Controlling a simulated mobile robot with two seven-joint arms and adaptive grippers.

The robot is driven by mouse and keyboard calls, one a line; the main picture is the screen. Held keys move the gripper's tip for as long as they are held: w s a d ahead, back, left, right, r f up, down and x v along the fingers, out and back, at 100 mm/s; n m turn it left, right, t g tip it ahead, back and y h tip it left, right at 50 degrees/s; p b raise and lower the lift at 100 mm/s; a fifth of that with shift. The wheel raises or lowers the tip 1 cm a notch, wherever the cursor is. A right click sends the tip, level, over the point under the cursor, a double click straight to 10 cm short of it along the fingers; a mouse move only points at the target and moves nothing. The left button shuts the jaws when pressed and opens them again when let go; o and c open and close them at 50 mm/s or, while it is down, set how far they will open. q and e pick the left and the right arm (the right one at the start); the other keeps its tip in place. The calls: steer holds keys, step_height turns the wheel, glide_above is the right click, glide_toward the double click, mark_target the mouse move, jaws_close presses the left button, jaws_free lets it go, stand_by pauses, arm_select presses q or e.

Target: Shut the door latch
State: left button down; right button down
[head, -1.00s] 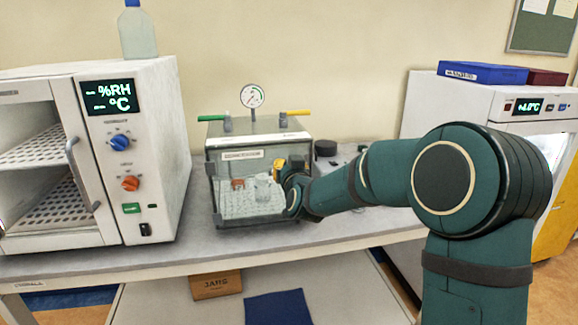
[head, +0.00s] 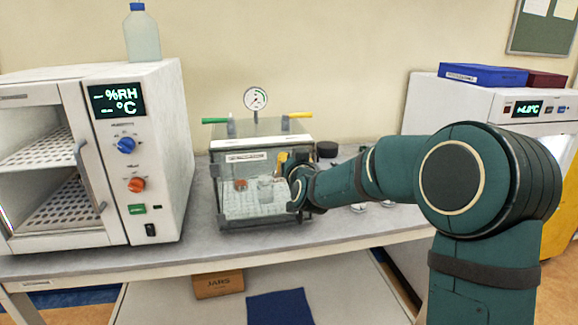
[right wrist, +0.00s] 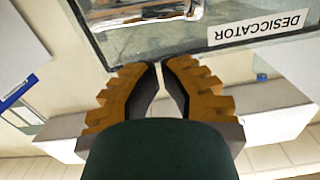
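The desiccator (head: 236,160) is a clear box on the bench with a dark frame and a white label. Its front looks closed or nearly so; I cannot tell which. My right gripper (head: 283,158) is at the right part of its front, partly hidden by my wrist. In the right wrist view, my right gripper (right wrist: 160,64) has yellow-orange fingers with tips almost together and nothing visible between them. The clear panel with the DESICCATOR label (right wrist: 258,28), upside down, lies just beyond the tips. I cannot make out the latch. My left gripper is not in view.
A gauge (head: 255,98) and green (head: 214,121) and yellow (head: 300,115) handles top the desiccator. A white humidity chamber (head: 160,150) stands close on the left, a bottle (head: 141,35) on it. Another white unit (head: 430,105) is at right. My right arm covers the bench's right part.

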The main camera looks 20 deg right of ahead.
steer(key=r+v, duration=0.1)
steer(key=v, duration=0.9)
steer(key=shift+s+p, duration=0.25)
steer(key=shift+p, duration=0.1)
